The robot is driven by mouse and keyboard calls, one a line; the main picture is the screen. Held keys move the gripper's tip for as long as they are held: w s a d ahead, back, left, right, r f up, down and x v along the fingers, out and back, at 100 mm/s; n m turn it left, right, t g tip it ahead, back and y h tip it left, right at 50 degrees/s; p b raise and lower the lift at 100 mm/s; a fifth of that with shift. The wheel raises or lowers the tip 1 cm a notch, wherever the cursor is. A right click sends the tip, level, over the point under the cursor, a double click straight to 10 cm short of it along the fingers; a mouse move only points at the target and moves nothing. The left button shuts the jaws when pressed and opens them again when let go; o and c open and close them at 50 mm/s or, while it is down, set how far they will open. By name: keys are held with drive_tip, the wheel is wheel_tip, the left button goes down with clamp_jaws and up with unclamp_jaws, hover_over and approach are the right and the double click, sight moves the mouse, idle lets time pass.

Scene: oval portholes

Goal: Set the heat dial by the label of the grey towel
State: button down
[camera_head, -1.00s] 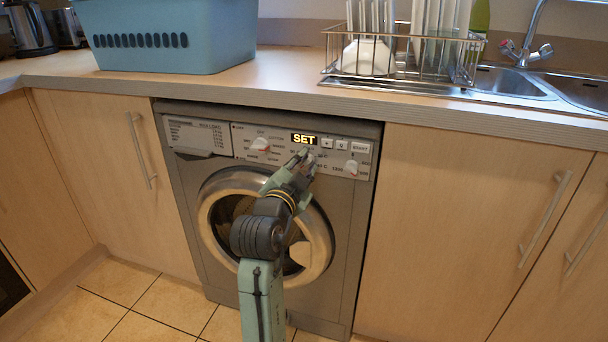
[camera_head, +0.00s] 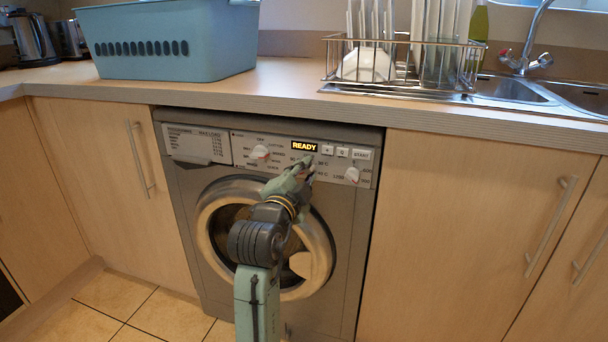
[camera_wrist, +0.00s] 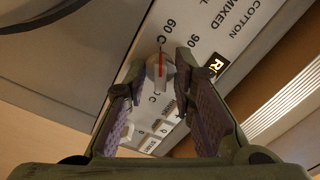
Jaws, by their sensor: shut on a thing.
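The heat dial (camera_wrist: 160,73) is a small pale knob with a red pointer line. In the wrist view it sits between my fingertips, and its red line points toward the "60 C" label (camera_wrist: 168,34). My gripper (camera_wrist: 159,70) is shut on the dial, with one finger on each side. In the head view my gripper (camera_head: 302,170) is at the middle of the washing machine's panel and mostly hides the dial. The panel display (camera_head: 304,146) reads "READY". I see no grey towel or care label I can make out.
The washing machine (camera_head: 345,235) has a round door (camera_head: 206,240) below the panel. A programme dial (camera_head: 261,152) is on the left and another dial (camera_head: 352,174) on the right, near several buttons. A blue basket (camera_head: 165,62) and dish rack (camera_head: 400,75) stand on the worktop.

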drive_tip(key=shift+a, duration=0.1)
drive_tip(key=c, duration=1.3)
unclamp_jaws()
drive_tip(key=shift+c, duration=0.2)
drive_tip(key=v, duration=1.2)
drive_tip(key=shift+r, duration=0.15)
